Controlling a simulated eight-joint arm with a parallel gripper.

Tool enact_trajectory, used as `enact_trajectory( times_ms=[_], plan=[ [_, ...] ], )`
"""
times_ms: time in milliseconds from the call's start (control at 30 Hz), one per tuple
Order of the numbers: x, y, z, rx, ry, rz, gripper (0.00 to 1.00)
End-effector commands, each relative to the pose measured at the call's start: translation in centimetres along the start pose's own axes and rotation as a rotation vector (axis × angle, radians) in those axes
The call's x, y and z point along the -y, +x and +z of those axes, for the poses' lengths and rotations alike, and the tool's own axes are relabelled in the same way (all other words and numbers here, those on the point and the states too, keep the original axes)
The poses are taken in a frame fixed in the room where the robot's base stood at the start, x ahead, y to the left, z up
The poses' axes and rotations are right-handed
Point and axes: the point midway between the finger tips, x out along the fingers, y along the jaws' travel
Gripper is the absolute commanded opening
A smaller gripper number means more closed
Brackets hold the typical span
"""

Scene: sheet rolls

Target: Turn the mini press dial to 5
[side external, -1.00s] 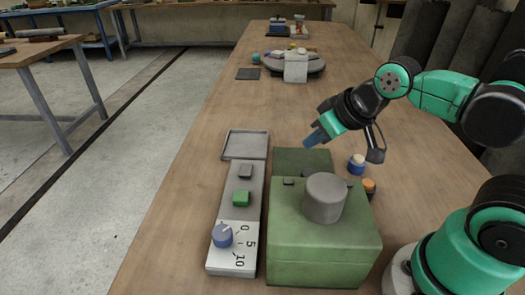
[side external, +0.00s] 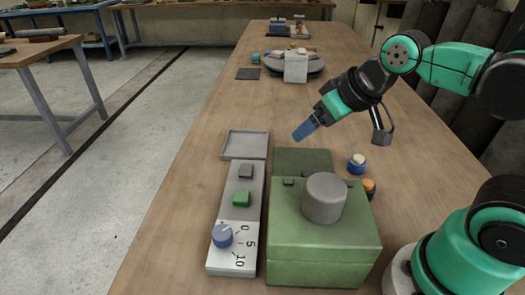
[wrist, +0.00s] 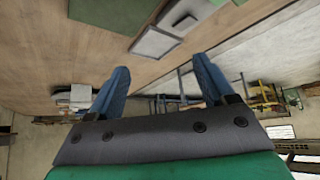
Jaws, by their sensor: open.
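The mini press is a green box (side external: 325,255) with a grey cylinder (side external: 325,198) on top, near the front of the table. To its left lies a grey control panel (side external: 228,267) with a blue dial (side external: 222,236) and a scale marked 0, 5 and 10. The dial's white mark appears to point towards the 0. A green button (side external: 241,199) and a grey block (side external: 245,171) sit farther back on the panel. My gripper (side external: 298,136) is open and empty, in the air behind and above the press, away from the dial. Its two blue fingers (wrist: 158,85) show apart in the wrist view.
A shallow grey tray (side external: 245,157) lies behind the panel. A blue-and-cream jar (side external: 357,164) and an orange-topped one (side external: 369,188) stand right of the press. A round dark device (side external: 312,64) is farther back. The table middle is clear.

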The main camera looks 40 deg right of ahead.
Motion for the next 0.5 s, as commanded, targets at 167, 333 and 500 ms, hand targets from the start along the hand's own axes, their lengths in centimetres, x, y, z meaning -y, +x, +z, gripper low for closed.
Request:
enact_trajectory(
  times_ms=[167, 333, 500],
  plan=[
    [1.1, -1.9, -1.9, 0.039, -0.110, -0.025, 0.75],
    [3.8, -1.9, -3.0, 0.138, -0.418, -0.096, 0.75],
    [7.6, -1.6, -4.0, 0.245, -0.805, -0.206, 0.75]
  ],
)
